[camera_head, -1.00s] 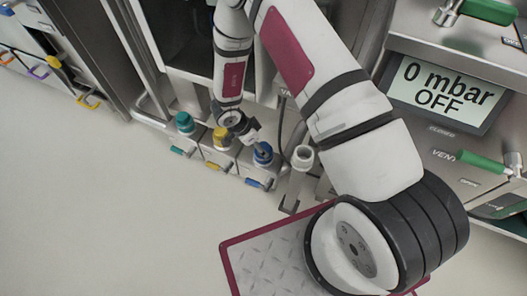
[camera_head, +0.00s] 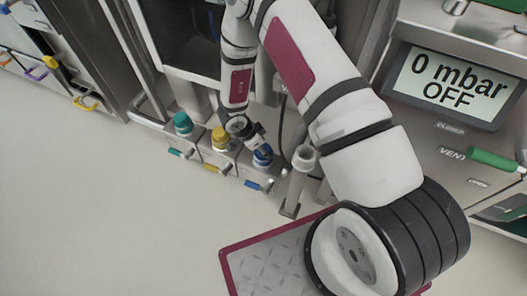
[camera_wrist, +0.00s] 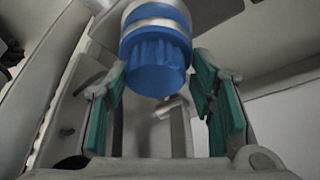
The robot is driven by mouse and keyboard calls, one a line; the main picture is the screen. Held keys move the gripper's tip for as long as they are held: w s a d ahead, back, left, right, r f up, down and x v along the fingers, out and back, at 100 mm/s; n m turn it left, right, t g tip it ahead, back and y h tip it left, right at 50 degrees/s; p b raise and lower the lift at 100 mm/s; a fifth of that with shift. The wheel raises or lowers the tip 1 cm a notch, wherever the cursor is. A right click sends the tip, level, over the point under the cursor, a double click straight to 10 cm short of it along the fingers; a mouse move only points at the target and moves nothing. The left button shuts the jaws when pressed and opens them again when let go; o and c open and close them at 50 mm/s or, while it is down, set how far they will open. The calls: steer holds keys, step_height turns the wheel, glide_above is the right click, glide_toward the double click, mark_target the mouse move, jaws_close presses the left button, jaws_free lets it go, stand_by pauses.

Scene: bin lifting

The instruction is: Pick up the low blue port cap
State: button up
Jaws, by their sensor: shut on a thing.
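The low blue port cap (camera_head: 263,158) is the rightmost of a row of capped ports in the head view. My gripper (camera_head: 260,148) reaches down to it from the upper left and partly hides it. In the wrist view the ribbed blue cap (camera_wrist: 155,65) fills the upper middle, with a pale band and more blue above it. The teal-padded fingers of my gripper (camera_wrist: 157,75) stand on either side of it and are shut on it. The exact contact spots are hard to see.
A yellow cap (camera_head: 220,137) and a teal cap (camera_head: 183,122) stand to the left. A blue valve handle (camera_head: 254,185) sits below the blue cap. A pale upright tube (camera_head: 304,158) is close on the right. A display (camera_head: 450,86) reads 0 mbar OFF.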

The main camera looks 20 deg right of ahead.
mark_target(267, 147)
steer(key=shift+s+d+f, duration=0.1)
steer(key=shift+s, duration=0.2)
steer(key=shift+r+p, duration=0.35)
steer(key=shift+r, duration=0.05)
step_height(267, 147, up, 3)
steer(key=shift+f+p, duration=0.1)
steer(key=shift+p, duration=0.9)
steer(key=s+a+r+p, duration=0.1)
steer(key=a+p, duration=0.2)
steer(key=a, duration=0.6)
steer(key=a+r+p, duration=0.2)
steer(key=a+p, duration=0.2)
steer(key=a, duration=0.5)
steer(key=shift+s, duration=0.35)
